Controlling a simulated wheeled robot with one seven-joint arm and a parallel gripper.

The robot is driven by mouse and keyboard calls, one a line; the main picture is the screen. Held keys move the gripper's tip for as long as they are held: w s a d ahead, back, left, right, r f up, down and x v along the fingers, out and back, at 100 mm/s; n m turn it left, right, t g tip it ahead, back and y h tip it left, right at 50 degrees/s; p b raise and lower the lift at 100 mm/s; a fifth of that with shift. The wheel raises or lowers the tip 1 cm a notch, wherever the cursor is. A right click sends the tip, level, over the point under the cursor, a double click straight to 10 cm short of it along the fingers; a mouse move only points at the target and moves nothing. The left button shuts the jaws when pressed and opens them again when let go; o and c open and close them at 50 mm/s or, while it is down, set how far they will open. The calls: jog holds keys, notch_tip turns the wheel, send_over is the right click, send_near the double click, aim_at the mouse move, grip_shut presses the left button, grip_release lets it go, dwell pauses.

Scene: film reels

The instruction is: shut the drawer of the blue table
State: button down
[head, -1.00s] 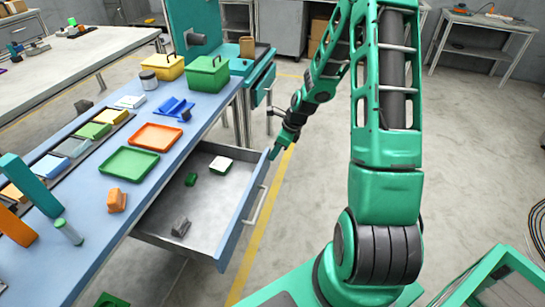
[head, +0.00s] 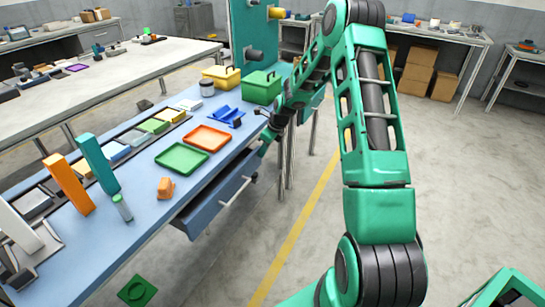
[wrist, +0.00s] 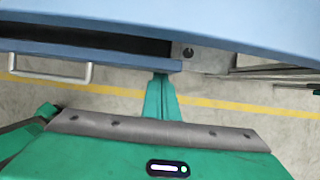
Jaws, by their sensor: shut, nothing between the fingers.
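The blue table (head: 150,215) runs along the left of the head view, with its drawer (head: 207,210) under the right edge. The drawer is pushed most of the way in. The wrist view shows a dark gap between the tabletop (wrist: 230,22) and the drawer front (wrist: 130,61), so it stands slightly open. A metal bar handle (wrist: 50,75) is on the front. My gripper (head: 264,149) is at the far end of the drawer front. In the wrist view its closed fingers (wrist: 161,82) reach the front's right end and seem to touch it. The drawer's contents are hidden.
The tabletop holds a green tray (head: 181,159), an orange tray (head: 206,138), a green box (head: 262,87) and a yellow box (head: 221,77). Teal and orange blocks stand nearer. The floor right of the drawer is clear. A green-framed item (head: 505,290) is at lower right.

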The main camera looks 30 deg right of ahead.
jog(key=shift+w+a+r, duration=0.1)
jog(key=shift+w+a, duration=0.35)
jog(key=shift+w, duration=0.3)
jog(key=shift+w+a+r, duration=0.1)
jog(key=shift+w+a, duration=0.1)
jog(key=shift+a, duration=0.1)
jog(key=s+d, duration=0.3)
jog(key=s, duration=0.1)
jog(key=s+d+r+n+g+h, duration=0.2)
jog(key=s+r+n, duration=0.6)
jog(key=s+r, duration=0.9)
jog(key=s+a+r+n, duration=0.2)
jog(key=s+n, duration=0.3)
jog(key=s, duration=0.5)
jog(key=s+a+r+n+g, duration=0.1)
jog(key=s+r+n, duration=0.2)
jog(key=s, duration=0.7)
jog(key=s+a+r+n, duration=0.2)
jog(key=s+n, duration=0.5)
jog(key=s, duration=0.4)
jog(key=shift+a+r+g, duration=0.25)
jog(key=shift+a+g, duration=0.1)
jog(key=shift+g, duration=0.05)
